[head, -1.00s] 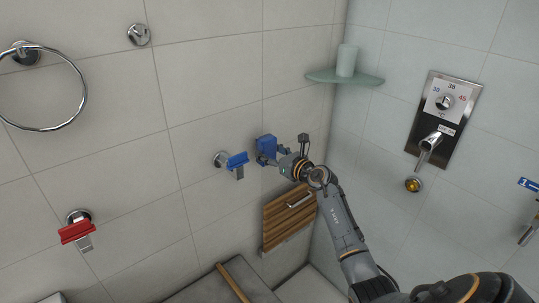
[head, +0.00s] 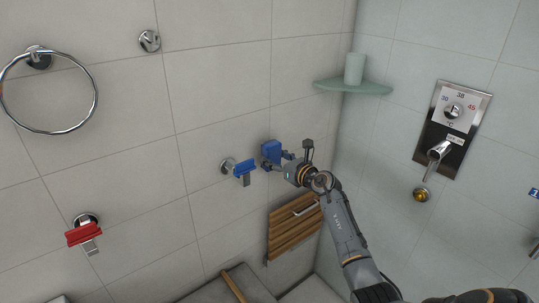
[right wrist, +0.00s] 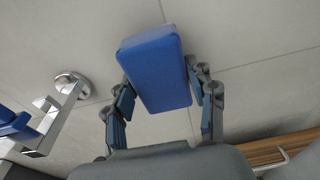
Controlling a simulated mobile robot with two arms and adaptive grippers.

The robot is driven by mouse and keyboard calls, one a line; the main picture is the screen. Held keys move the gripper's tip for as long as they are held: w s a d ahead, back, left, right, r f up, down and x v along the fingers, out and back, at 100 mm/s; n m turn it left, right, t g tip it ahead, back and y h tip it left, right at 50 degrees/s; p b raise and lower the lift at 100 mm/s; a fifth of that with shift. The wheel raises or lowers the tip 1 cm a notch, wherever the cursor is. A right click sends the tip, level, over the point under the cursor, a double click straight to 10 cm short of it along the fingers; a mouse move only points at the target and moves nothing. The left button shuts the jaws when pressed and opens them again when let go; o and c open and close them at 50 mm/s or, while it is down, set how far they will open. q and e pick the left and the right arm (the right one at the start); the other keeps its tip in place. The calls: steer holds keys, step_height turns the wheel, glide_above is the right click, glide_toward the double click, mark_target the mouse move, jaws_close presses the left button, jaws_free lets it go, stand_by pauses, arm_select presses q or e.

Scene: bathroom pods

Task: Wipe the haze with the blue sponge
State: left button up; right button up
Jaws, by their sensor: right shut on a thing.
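The blue sponge (head: 271,151) is a block at the left wall. It fills the top middle of the right wrist view (right wrist: 155,68). My right gripper (head: 282,160) is shut on it, with one finger on each side of the block in the right wrist view (right wrist: 162,98). The sponge's far face is turned to the wall tiles; I cannot tell whether it touches them. I cannot make out any haze on the tiles. My left gripper is not in view.
A blue-bladed squeegee (head: 244,168) hangs on a wall hook close left of the sponge. A red one (head: 83,234) hangs lower left. A towel ring (head: 94,96), a slatted wooden panel (head: 293,232), a glass corner shelf (head: 352,87) with a cup (head: 354,68) and shower controls (head: 450,125) surround the arm.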

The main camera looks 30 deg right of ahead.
steer(key=shift+w, duration=0.8)
steer(key=shift+d+b, duration=0.1)
steer(key=shift+b, duration=0.25)
steer(key=shift+w+d+r, duration=0.1)
steer(key=shift+d+r, duration=0.15)
steer(key=shift+d, duration=0.75)
steer(key=shift+a+p, duration=0.7)
steer(key=shift+a, duration=0.05)
steer(key=shift+a+f, duration=0.2)
steer(key=shift+a, duration=0.25)
steer(key=shift+s+d+p, duration=0.1)
steer(key=shift+s+p, duration=0.1)
steer(key=shift+p, duration=0.1)
